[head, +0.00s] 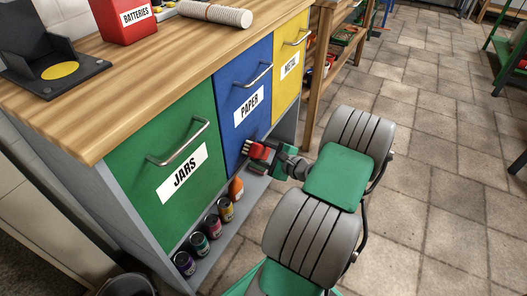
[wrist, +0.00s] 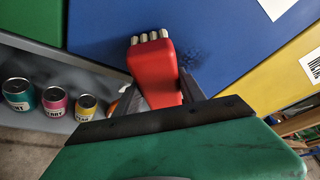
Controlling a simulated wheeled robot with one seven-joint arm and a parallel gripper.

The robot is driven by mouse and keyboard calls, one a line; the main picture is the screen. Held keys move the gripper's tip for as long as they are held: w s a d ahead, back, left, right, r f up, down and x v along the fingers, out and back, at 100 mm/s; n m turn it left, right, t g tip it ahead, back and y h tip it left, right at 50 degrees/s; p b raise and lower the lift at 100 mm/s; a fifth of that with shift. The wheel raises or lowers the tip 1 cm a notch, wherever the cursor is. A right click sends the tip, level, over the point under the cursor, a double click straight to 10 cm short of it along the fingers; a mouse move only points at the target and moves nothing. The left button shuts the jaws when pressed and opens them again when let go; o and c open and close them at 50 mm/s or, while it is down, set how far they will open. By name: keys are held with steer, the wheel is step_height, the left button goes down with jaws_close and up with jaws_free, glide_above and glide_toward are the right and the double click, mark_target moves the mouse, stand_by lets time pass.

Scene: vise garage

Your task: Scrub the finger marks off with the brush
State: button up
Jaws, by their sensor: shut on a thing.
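My gripper (head: 268,154) is low in front of the blue PAPER door in the head view. In the wrist view my gripper (wrist: 160,92) is shut on the red brush (wrist: 153,72). The brush has several pale bristle tufts at its far end, pointing toward the blue door (wrist: 110,25). I cannot tell whether the bristles touch the door. In the head view the brush (head: 256,149) sits at the lower part of the blue door (head: 232,118); the marks are not clear there.
A green JARS door (head: 165,135) and a yellow METAL door (head: 290,50) flank the blue one, each with a bar handle. Paint cans (head: 213,226) stand on a low shelf below. A wooden worktop (head: 150,70) is above. The tiled floor (head: 430,130) at right is clear.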

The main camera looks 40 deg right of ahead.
steer(key=shift+w+a, duration=0.1)
steer(key=shift+w, duration=0.25)
